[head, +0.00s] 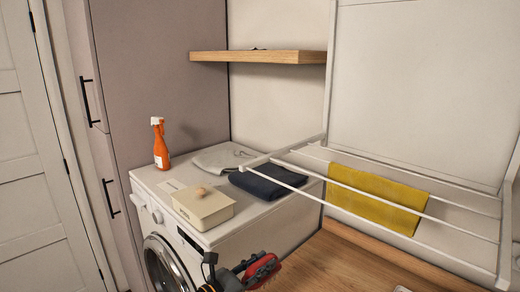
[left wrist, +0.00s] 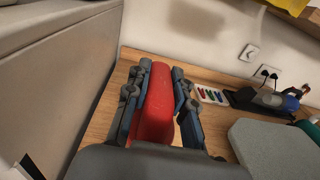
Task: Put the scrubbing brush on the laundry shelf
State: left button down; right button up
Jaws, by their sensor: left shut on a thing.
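The scrubbing brush (left wrist: 155,105), red, is clamped between the two fingers of my left gripper (left wrist: 154,95) in the left wrist view. In the head view the red brush (head: 264,271) shows at the bottom middle, with my dark left gripper (head: 246,268) on it, in front of the washing machine's right side. The laundry shelf (head: 258,57) is a wooden board on the wall at the top middle, well above the brush. My right gripper is not in view.
The washing machine (head: 272,222) carries an orange spray bottle (head: 160,145), a cream box (head: 203,207), a grey cloth (head: 216,157) and a dark folded cloth (head: 268,181). A drying rack (head: 458,213) with a yellow cloth (head: 375,200) juts out over the wooden worktop (head: 345,265).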

pick_arm(q)
notch_tip(320, 180, down, 16)
jog(key=b, duration=1.3)
jog(key=shift+r, duration=0.15)
notch_tip(320, 180, up, 18)
jog(key=p, duration=1.6)
notch_tip(320, 180, down, 19)
jog(key=b, duration=1.6)
jog(key=shift+r+b, duration=0.2)
jog(key=shift+b, duration=0.15)
jog(key=v, duration=0.6)
jog(key=shift+s+a+r, duration=0.1)
jog(key=shift+s+a, duration=0.1)
jog(key=shift+s, duration=0.05)
jog(key=s+a+n+t+b, duration=0.1)
jog(key=s+a+n+b, duration=0.1)
jog(key=a, duration=0.4)
jog(key=shift+s+r+n+y, duration=0.2)
jog(key=shift+s+n+y, duration=0.2)
jog(key=shift+s+n, duration=0.4)
jog(key=shift+s+a+r, duration=0.1)
jog(key=shift+a, duration=0.05)
